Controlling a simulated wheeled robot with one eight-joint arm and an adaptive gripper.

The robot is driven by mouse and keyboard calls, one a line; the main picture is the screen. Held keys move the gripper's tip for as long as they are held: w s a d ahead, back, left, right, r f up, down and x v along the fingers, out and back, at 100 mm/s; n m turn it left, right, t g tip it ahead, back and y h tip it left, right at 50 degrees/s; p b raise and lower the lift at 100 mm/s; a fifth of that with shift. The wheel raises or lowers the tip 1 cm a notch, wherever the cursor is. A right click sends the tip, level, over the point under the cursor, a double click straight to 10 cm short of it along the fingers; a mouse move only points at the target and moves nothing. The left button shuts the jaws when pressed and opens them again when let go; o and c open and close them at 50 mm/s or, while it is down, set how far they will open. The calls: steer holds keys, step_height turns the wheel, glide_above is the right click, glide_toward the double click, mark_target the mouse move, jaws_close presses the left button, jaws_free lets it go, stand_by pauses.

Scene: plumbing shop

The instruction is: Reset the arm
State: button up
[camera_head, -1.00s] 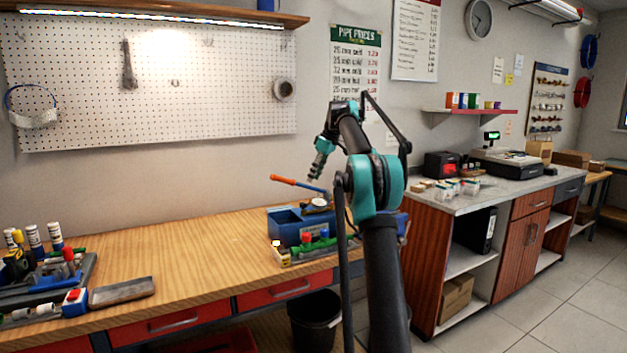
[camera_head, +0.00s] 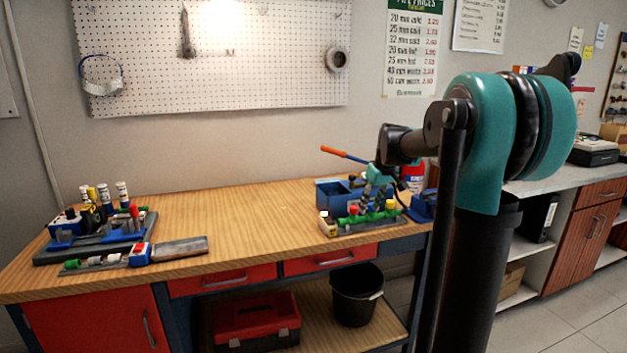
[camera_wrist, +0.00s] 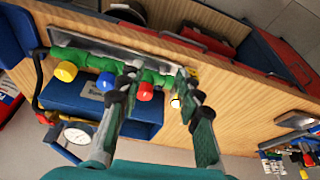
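My gripper (camera_head: 372,190) hangs fingers-down over the right end of the wooden workbench (camera_head: 230,215), in front of my folded arm. In the wrist view its two fingers (camera_wrist: 158,80) are spread apart with nothing held between them. Below them is a green pipe manifold (camera_wrist: 85,60) with yellow, blue and red caps on it. The red cap (camera_wrist: 145,92) shows in the gap, close to the left finger. I cannot tell how far the fingertips are above it.
A tool tray (camera_head: 95,245) with bottles is at the bench's left. The bench middle is clear. A black bucket (camera_head: 357,295) and red toolbox (camera_head: 257,320) sit below.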

steer(key=s+f+m, duration=0.1)
steer(key=s+f, duration=0.6)
steer(key=s, duration=0.3)
steer(key=s+f+m+h, duration=0.1)
steer(key=s+f+m, duration=0.1)
steer(key=s+f, duration=0.4)
steer(key=s+f+m, duration=0.2)
steer(key=s+f, duration=0.5)
steer(key=s, duration=0.9)
steer(key=shift+d+f+t+h, duration=0.3)
steer(key=shift+t, duration=0.1)
steer(key=shift+w, duration=0.1)
